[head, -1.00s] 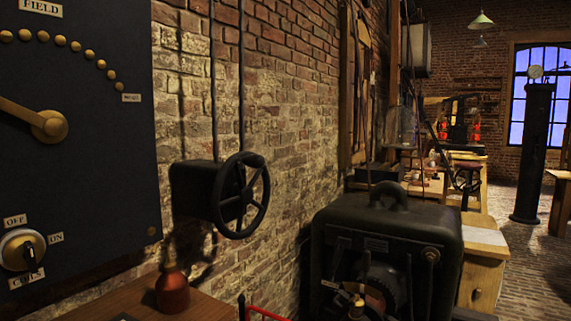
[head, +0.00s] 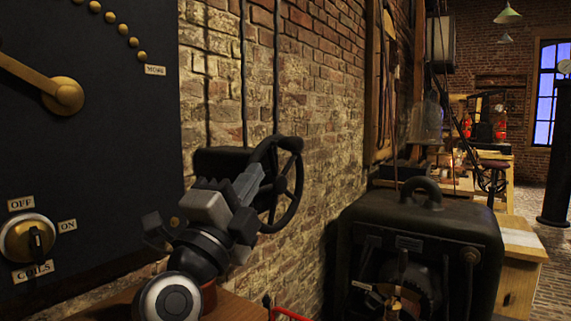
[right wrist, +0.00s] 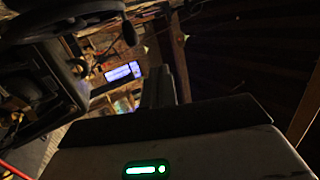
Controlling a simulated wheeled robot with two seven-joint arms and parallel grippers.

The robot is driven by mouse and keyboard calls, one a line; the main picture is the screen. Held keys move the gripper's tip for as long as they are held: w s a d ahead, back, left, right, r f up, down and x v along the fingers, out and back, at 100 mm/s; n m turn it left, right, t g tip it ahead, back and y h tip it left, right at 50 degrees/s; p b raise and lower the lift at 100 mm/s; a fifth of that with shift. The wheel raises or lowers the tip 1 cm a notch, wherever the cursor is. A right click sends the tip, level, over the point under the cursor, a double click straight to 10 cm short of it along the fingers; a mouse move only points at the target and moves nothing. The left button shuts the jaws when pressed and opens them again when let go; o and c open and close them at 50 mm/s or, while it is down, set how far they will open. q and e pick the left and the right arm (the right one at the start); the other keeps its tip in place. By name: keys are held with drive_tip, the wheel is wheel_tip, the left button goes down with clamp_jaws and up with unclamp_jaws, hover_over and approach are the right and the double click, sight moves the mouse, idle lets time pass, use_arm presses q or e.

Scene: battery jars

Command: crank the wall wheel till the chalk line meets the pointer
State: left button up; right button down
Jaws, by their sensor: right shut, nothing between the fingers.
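The black wall wheel (head: 281,185) stands out from a dark box (head: 215,162) on the brick wall in the head view. My right gripper (head: 248,182) is in front of the box, at the near left side of the wheel. Its fingers are together and empty, their tips overlapping the wheel's rim in the picture; I cannot tell whether they touch it. The gripper hides part of the box and the wheel's lower left. In the right wrist view a dark curved shape at the top left may be the rim. I can make out no chalk line or pointer. My left gripper is not in view.
A black panel (head: 90,130) with a brass lever and a coils switch (head: 28,238) is at left. A black machine (head: 420,230) with a top handle stands at right.

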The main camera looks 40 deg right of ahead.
drive_tip(key=g+y, duration=0.1)
drive_tip(key=g, duration=0.1)
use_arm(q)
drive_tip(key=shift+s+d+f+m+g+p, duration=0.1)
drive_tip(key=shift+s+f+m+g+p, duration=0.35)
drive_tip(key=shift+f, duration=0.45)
use_arm(e)
drive_tip(key=y, duration=0.3)
approach(291, 145)
drive_tip(key=x, duration=0.6)
drive_tip(key=shift+w+d, duration=0.2)
drive_tip(key=shift+d, duration=0.15)
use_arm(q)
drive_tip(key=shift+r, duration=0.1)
